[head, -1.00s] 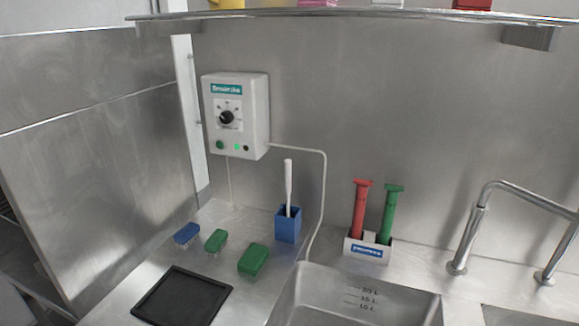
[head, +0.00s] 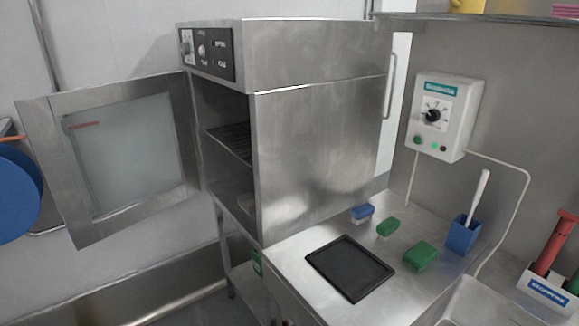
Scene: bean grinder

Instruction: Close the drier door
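The drier (head: 318,140) is a steel cabinet standing at the left end of the counter, with a black control panel (head: 206,52) at its upper front. Its door (head: 62,108) has a steel frame around a glass pane (head: 125,150). The door stands wide open, swung out to the left, hinged at the cabinet's left front edge. Wire racks (head: 232,141) show inside the dark opening. My gripper is not in the head view.
On the counter right of the drier lie a black tray (head: 350,268) and several brushes, with a blue holder (head: 463,236) behind. A white control box (head: 443,116) hangs on the wall. A blue round object (head: 16,195) is at the far left, beside the door.

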